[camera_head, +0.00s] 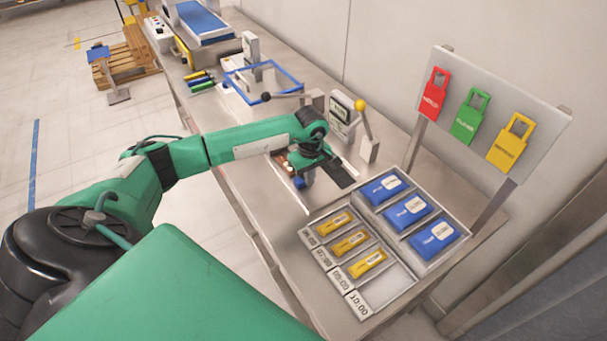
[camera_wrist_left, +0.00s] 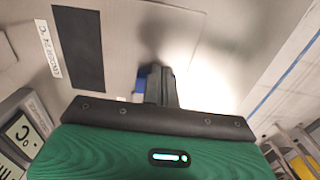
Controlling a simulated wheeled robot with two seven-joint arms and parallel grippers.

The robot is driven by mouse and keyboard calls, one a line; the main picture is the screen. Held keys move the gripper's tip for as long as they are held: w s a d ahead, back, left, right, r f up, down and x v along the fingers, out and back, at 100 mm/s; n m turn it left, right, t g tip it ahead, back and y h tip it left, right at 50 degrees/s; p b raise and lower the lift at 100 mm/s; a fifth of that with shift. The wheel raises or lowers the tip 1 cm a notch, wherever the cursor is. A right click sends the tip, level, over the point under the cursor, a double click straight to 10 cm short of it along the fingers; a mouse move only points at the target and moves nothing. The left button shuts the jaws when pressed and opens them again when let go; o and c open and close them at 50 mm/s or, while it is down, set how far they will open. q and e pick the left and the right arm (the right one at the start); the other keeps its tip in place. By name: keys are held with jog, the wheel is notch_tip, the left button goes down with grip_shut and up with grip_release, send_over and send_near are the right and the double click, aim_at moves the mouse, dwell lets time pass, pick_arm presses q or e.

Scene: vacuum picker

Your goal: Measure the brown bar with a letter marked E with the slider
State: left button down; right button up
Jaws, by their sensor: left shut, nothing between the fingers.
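My left gripper (camera_head: 305,181) points down low over the middle of the bench. Its fingers show in the wrist view (camera_wrist_left: 160,88), closed together with nothing between them. A small blue part (camera_wrist_left: 139,86) shows right beside the fingers; I cannot tell if they touch it. A small brownish piece (camera_head: 284,166) shows just left of the gripper, partly hidden by the arm. I cannot read a letter E on anything, so I cannot tell if it is the brown bar. I cannot clearly make out the slider. My right gripper is out of view.
A tray (camera_head: 390,292) of yellow and blue packets stands at the front right of the bench. A lever with a yellow knob (camera_head: 360,105) and a display device (camera_head: 341,117) stand behind the gripper. A blue-rimmed bin (camera_head: 262,82) is farther back. A padlock board (camera_head: 492,118) stands right.

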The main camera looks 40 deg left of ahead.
pick_arm(q)
jog(key=shift+w+a+b, duration=0.2)
jog(key=shift+a+b, duration=0.15)
jog(key=shift+a, duration=0.15)
jog(key=shift+w+a+b, duration=0.2)
jog(key=shift+a+b, duration=0.15)
jog(key=shift+a, duration=0.1)
dwell(0.6)
jog(key=shift+w+a+b, duration=0.25)
jog(key=shift+a+b, duration=0.35)
dwell(0.9)
jog(key=shift+w+a+b, duration=0.35)
jog(key=shift+a+b, duration=0.4)
jog(key=shift+a, duration=0.15)
dwell(1.0)
jog(key=shift+a+r, duration=0.1)
jog(key=shift+a, duration=0.05)
dwell(1.6)
jog(key=shift+s+d, duration=0.2)
jog(key=shift+d, duration=0.3)
jog(key=shift+s+d, duration=0.15)
jog(key=shift+d, duration=0.35)
jog(key=shift+r+p, duration=1.7)
jog(key=shift+r, duration=2.2)
